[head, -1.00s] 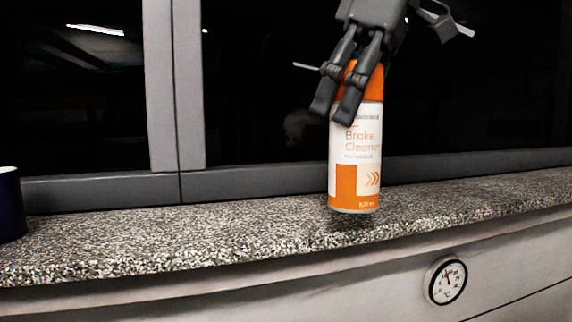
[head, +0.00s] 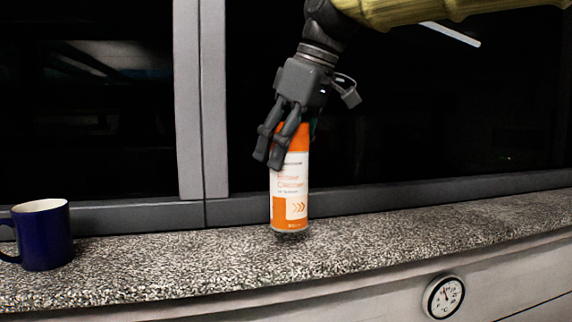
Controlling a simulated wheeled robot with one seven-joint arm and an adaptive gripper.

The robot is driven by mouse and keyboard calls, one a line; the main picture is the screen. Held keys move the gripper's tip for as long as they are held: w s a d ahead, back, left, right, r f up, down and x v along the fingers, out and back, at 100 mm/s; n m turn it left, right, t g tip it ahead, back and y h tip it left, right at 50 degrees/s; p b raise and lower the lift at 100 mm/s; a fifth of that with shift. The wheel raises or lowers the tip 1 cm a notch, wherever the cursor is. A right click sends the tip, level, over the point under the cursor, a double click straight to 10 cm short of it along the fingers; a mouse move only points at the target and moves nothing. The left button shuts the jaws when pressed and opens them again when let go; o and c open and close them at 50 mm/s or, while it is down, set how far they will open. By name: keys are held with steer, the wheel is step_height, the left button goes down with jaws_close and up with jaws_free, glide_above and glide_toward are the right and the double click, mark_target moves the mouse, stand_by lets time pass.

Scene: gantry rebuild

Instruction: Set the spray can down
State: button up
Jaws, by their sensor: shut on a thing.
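The spray can (head: 290,196), orange and white with a brake cleaner label, is upright above the speckled stone ledge (head: 180,264). My gripper (head: 268,160) comes down from above and is shut on the upper part of the can. Its dark fingers cover the can's upper left side, and the top of the can is mostly hidden. A dark shadow lies right under the can's base. The base is at or very slightly above the ledge; I cannot tell if it touches.
A dark blue mug (head: 44,236) stands on the ledge at the far left. A dark window with a grey frame (head: 202,100) rises behind the ledge. A round dial gauge (head: 443,297) is on the wall below. The ledge is clear on both sides of the can.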

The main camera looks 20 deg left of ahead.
mark_target(284, 170)
steer(key=w+f+p, duration=0.1)
steer(key=f, duration=0.1)
steer(key=w+f, duration=0.2)
steer(key=shift+f+p, duration=0.15)
steer(key=shift+p, duration=0.25)
steer(key=shift+s+r, duration=0.2)
steer(key=shift+s, duration=0.65)
steer(key=shift+a, duration=0.15)
steer(key=shift+w+a+f, duration=0.1)
steer(key=shift+w+f, duration=0.1)
steer(key=o, duration=1.2)
steer(key=shift+w+f, duration=0.15)
steer(key=shift+w, duration=0.2)
steer(key=shift+o, duration=0.3)
steer(key=shift+s, duration=0.4)
steer(key=shift+w+r, duration=0.2)
steer(key=shift+w+d+r, duration=0.1)
steer(key=shift+d+r, duration=0.1)
steer(key=b+v, duration=0.4)
steer(key=v, duration=0.7)
steer(key=shift+r, duration=0.25)
steer(key=shift+d, duration=0.1)
